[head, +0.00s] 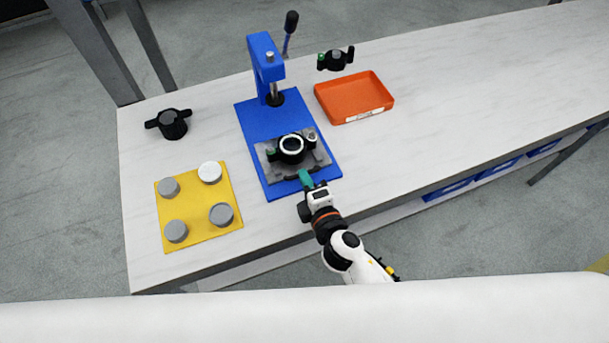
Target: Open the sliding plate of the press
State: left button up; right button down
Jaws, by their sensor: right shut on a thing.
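The blue press (258,116) stands on the white table, with its column and black-knobbed lever at the back. Its grey sliding plate (265,166) lies at the front part of the blue base, away from the column. The plate carries a black round holder (291,148) with a white ring on top. A dark handle bar (290,178) runs along the plate's front edge. My right gripper (305,179), with green fingertips, is shut on this handle at the base's front edge. My left gripper is not in view.
A yellow mat (197,202) with several grey and white round pieces lies at the left. A black two-handled part (173,123) stands behind it. An orange tray (354,96) and another black part (335,59) are right of the press. The table's right side is clear.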

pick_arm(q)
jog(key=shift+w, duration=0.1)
pick_arm(e)
jog(key=shift+w, duration=0.15)
jog(key=c, duration=1.5)
grip_release()
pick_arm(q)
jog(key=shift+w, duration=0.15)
